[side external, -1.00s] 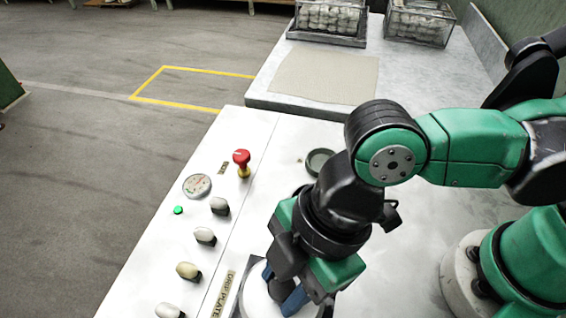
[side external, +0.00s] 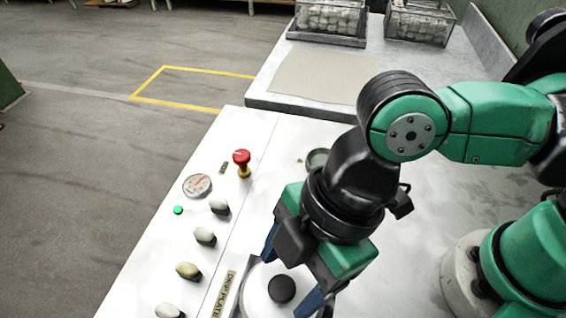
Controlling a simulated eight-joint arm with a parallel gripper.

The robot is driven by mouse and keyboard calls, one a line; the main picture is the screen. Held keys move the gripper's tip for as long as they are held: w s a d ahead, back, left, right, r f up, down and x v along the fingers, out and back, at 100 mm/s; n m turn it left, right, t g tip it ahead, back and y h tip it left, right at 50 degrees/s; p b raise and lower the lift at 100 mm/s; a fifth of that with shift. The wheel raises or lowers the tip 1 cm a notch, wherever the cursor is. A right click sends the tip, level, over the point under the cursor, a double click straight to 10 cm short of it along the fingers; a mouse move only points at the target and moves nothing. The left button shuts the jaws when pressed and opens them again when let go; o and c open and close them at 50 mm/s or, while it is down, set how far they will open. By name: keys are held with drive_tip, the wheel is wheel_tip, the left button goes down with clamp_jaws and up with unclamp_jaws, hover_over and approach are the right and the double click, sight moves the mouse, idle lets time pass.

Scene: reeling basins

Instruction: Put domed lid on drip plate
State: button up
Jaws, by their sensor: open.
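The domed lid (side external: 262,293) is white with a round black knob (side external: 281,289) on top. It sits at the bottom of the side view, beside the label reading "DRIP PLATE" (side external: 222,295). The drip plate under it is mostly hidden, and I cannot tell how well the lid is seated on it. My gripper (side external: 290,275) is open above the lid, its blue fingers apart on either side of the knob and clear of it.
A control panel with a red button (side external: 241,158), a gauge (side external: 197,185) and several knobs (side external: 205,236) runs along the left. A small dark dish (side external: 316,160) is partly hidden behind my arm. Glass-sided bins (side external: 328,20) stand at the back beside a beige mat (side external: 325,75).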

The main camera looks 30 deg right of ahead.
drive_tip(key=v, duration=1)
drive_tip(key=w+d+f+m+t+h, duration=0.2)
drive_tip(key=w+d+m, duration=0.4)
drive_tip(key=d+m, duration=0.3)
drive_tip(key=w+d+f+m+t+h, duration=0.2)
drive_tip(key=w+d+f+m+t, duration=0.2)
drive_tip(key=d+m, duration=0.5)
drive_tip(key=w+d+t, duration=0.1)
drive_tip(key=w+d, duration=0.1)
drive_tip(key=d, duration=0.1)
drive_tip(key=shift+w+d+f+h, duration=0.2)
drive_tip(key=shift+f+h, duration=0.1)
drive_tip(key=shift+f, duration=0.05)
